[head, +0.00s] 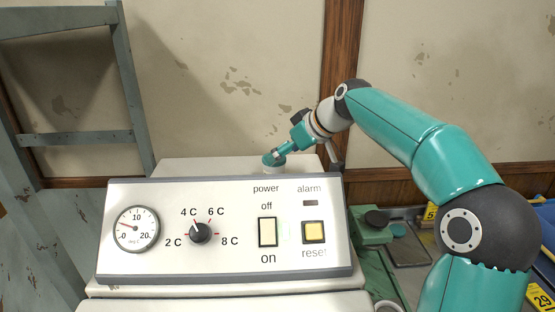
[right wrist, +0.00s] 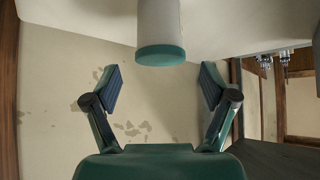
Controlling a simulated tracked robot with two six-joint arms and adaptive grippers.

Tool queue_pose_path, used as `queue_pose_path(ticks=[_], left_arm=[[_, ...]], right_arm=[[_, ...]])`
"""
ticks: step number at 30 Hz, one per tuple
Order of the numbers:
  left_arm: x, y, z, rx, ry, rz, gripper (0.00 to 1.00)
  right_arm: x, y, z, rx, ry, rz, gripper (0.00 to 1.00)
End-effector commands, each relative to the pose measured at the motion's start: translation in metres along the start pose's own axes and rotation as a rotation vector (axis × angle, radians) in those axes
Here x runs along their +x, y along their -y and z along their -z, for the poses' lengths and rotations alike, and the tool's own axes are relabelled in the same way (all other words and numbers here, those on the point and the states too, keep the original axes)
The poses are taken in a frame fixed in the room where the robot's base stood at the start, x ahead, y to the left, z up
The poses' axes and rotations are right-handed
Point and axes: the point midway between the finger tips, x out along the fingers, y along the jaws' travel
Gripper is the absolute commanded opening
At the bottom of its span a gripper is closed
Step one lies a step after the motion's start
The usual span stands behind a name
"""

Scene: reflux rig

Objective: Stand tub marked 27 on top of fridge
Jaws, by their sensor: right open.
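A white tub with a teal lid (head: 273,161) stands upright on top of the fridge (head: 225,277), behind the control panel. Its number is not visible. The tub also shows in the right wrist view (right wrist: 160,25), where the picture is upside down and the lid points downward. My right gripper (head: 281,155) is at the tub, over the fridge top. In the right wrist view its two fingers (right wrist: 160,70) are spread wide, with the lid just beyond the tips and clear gaps on both sides. My left gripper is not in view.
The fridge's panel carries a dial (head: 136,229), a knob (head: 200,232), a power switch (head: 268,232) and a reset button (head: 314,232). A grey-blue ladder-like frame (head: 130,90) stands at left. A yellow 29 label (head: 541,298) and a green object (head: 372,231) are at lower right.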

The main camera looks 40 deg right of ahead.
Motion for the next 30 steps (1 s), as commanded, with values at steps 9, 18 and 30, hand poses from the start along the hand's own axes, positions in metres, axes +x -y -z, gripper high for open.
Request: queue_pose_path(ticks=[9, 18, 30], left_arm=[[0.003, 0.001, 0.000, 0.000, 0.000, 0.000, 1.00], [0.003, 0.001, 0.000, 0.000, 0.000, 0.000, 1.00], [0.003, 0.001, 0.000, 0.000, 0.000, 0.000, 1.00]], right_arm=[[-0.060, -0.001, 0.000, 0.001, -0.003, -0.002, 0.84], [-0.076, 0.000, 0.000, 0.001, -0.001, -0.001, 0.84], [-0.075, 0.000, 0.000, 0.001, 0.000, -0.001, 0.84]])
